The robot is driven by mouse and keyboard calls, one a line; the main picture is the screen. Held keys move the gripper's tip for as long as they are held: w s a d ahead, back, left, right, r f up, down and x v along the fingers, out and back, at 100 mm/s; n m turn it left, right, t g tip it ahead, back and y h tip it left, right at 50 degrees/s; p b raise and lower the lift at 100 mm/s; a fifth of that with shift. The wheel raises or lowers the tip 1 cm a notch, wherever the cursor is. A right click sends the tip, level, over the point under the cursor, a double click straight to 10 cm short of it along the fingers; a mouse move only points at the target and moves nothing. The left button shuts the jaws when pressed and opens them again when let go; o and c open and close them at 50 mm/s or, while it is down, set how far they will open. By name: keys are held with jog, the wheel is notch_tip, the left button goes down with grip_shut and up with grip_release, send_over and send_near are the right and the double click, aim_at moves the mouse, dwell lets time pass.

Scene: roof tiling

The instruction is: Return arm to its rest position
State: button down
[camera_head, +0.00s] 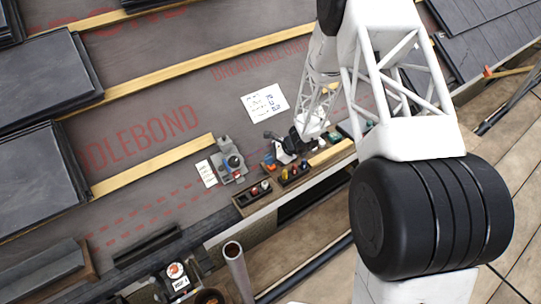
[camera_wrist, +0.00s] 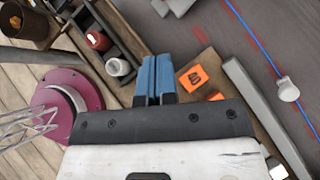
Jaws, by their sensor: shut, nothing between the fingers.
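My gripper (camera_wrist: 155,78) shows in the wrist view with its two blue fingers pressed together and nothing between them. The fingers point over a wooden tray edge, with orange blocks (camera_wrist: 191,77) just to their right. In the head view my white lattice arm reaches down from the top right, and its far end is small and dark near the small-parts trays at the roof's lower edge. The exact fingertips are hard to make out there. No contact between the fingers and the blocks can be made out.
Small-parts trays (camera_head: 252,197) line the eave. A grey tool (camera_head: 229,161) stands on the underlay near a batten. Slate stacks (camera_head: 45,75) lie at left, more slates (camera_head: 485,40) at top right. A white note sheet (camera_head: 264,103) lies on clear underlay.

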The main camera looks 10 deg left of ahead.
jog(key=s+d+r+n+h, duration=0.1)
jog(key=s+d+r+n, duration=0.3)
jog(key=r, duration=0.7)
jog(key=s+d+r+n+t+h, duration=0.1)
jog(key=s+d+r+n, duration=0.15)
jog(key=d+r, duration=0.6)
jog(key=s+d+r+n+h, duration=0.1)
jog(key=s+d+r+n, duration=0.2)
jog(key=r, duration=1.1)
jog(key=s+d+r+n+t+h, duration=0.1)
jog(key=s+d+r+h, duration=0.1)
jog(key=s+d+r, duration=0.3)
jog(key=s+d+r+n+t+h, duration=0.1)
jog(key=s+d+r, duration=0.4)
jog(key=s, duration=0.8)
jog(key=s+d+r+n+t+h, duration=0.1)
jog(key=s+d+r+n+h, duration=0.2)
jog(key=s+d+r, duration=0.3)
jog(key=s+d, duration=0.1)
jog(key=s, duration=0.3)
jog(key=shift+d+t, duration=0.35)
jog(key=shift+t, duration=0.05)
